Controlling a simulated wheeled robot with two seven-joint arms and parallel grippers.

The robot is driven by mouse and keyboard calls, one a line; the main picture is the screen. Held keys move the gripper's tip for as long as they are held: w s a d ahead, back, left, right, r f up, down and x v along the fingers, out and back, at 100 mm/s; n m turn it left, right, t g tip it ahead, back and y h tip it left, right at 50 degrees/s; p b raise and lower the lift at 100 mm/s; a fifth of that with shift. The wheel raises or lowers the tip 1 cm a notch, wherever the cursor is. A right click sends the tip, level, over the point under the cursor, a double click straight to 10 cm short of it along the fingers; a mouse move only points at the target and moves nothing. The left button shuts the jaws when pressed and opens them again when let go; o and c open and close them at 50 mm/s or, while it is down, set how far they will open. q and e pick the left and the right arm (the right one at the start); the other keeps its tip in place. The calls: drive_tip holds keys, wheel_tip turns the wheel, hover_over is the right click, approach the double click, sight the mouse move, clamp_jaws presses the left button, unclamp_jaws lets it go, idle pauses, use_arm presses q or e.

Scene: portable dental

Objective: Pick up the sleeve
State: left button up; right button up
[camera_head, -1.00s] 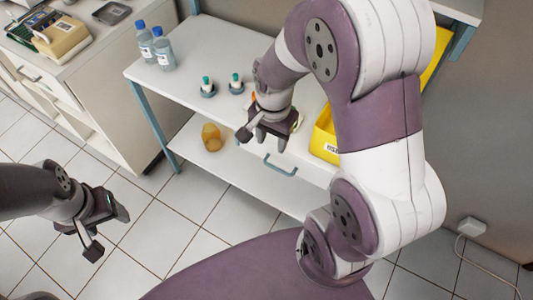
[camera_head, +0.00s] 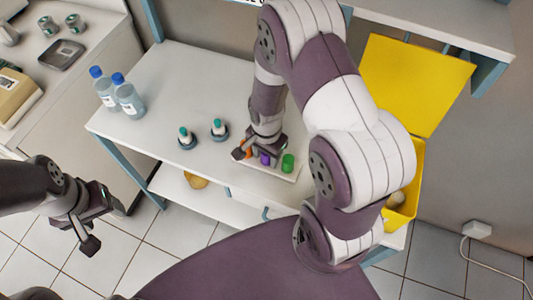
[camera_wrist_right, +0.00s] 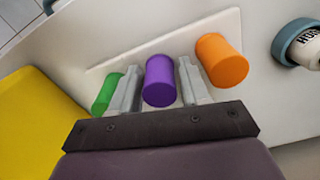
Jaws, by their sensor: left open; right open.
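Three coloured cylinders stand in a row on a white tray (camera_wrist_right: 111,59): green (camera_wrist_right: 106,95), purple (camera_wrist_right: 159,80) and orange (camera_wrist_right: 221,60). They look like sleeves; I cannot tell which one the task means. In the head view, the green (camera_head: 288,163) and purple (camera_head: 265,159) ones show in front of my right gripper (camera_head: 259,150), and the orange one (camera_head: 247,147) is partly hidden. In the right wrist view, my right gripper (camera_wrist_right: 159,66) is open, one finger on each side of the purple cylinder. My left gripper (camera_head: 98,208) is open and empty, left of the table.
Two teal-capped vials in holders (camera_head: 187,138) (camera_head: 219,129) stand left of the tray on the white table (camera_head: 190,75). Two blue-capped bottles (camera_head: 128,100) (camera_head: 104,89) stand at its left end. An open yellow bin (camera_head: 404,188) is at the right.

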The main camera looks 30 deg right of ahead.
drive_tip(key=c, duration=0.8)
drive_tip(key=shift+r, duration=0.1)
